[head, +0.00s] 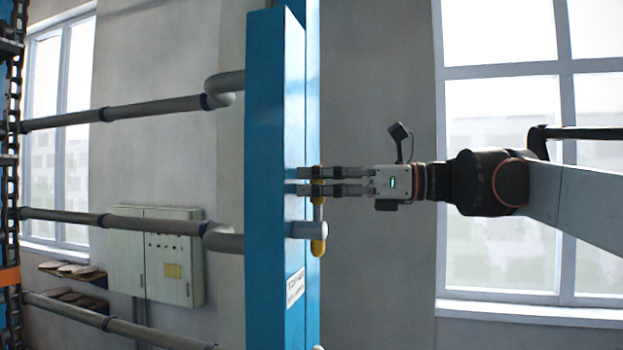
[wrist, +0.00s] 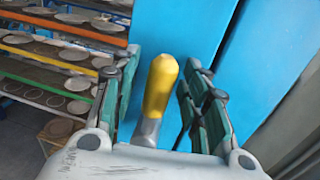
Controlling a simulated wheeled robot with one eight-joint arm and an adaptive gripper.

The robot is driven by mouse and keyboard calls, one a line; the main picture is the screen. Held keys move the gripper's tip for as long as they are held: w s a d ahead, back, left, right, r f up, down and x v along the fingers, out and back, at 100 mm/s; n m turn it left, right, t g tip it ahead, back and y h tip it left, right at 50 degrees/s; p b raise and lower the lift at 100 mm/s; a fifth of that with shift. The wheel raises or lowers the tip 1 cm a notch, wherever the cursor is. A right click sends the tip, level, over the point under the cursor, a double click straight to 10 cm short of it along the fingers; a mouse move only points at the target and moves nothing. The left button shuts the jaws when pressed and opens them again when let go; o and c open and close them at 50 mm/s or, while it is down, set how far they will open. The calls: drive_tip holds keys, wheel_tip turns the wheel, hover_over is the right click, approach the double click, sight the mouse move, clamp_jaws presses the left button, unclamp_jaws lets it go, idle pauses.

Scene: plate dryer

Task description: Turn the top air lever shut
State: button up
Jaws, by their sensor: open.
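The air lever has a yellow handle (wrist: 160,84) and a grey metal stem (wrist: 147,131). In the wrist view the handle points up and leans slightly right, between the two fingers of my gripper (wrist: 160,105). The fingers stand open on both sides of it, with visible gaps. In the head view my gripper (head: 313,181) reaches in from the right to the blue column (head: 266,180), and its fingers partly hide the yellow lever (head: 318,248). A grey stub (head: 308,230) sticks out just below my fingers.
Grey pipes (head: 150,109) run left from the column. A grey electrical cabinet (head: 155,256) hangs on the wall behind. A rack with plates (wrist: 60,60) stands at the left in the wrist view. The space right of the column is free apart from my arm.

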sight(298, 231)
drive_tip(key=shift+a, duration=0.1)
clamp_jaws()
drive_tip(key=shift+s, duration=0.15)
drive_tip(key=n, duration=0.1)
drive_tip(key=s+n, duration=0.1)
drive_tip(key=s+a+n, duration=0.1)
drive_tip(key=shift+f+h, duration=0.25)
drive_tip(key=shift+h, duration=0.05)
drive_tip(key=s+a+f+n+t+h+b, duration=0.1)
drive_tip(key=s+f+n, duration=0.4)
drive_tip(key=n, duration=0.8)
drive_tip(key=shift+s+a+f+t+h+b, duration=0.25)
drive_tip(key=shift+a+f+t+h+b, duration=0.25)
drive_tip(key=shift+f+b, duration=0.8)
drive_tip(key=shift+f+p, duration=0.3)
drive_tip(key=shift+f, duration=0.05)
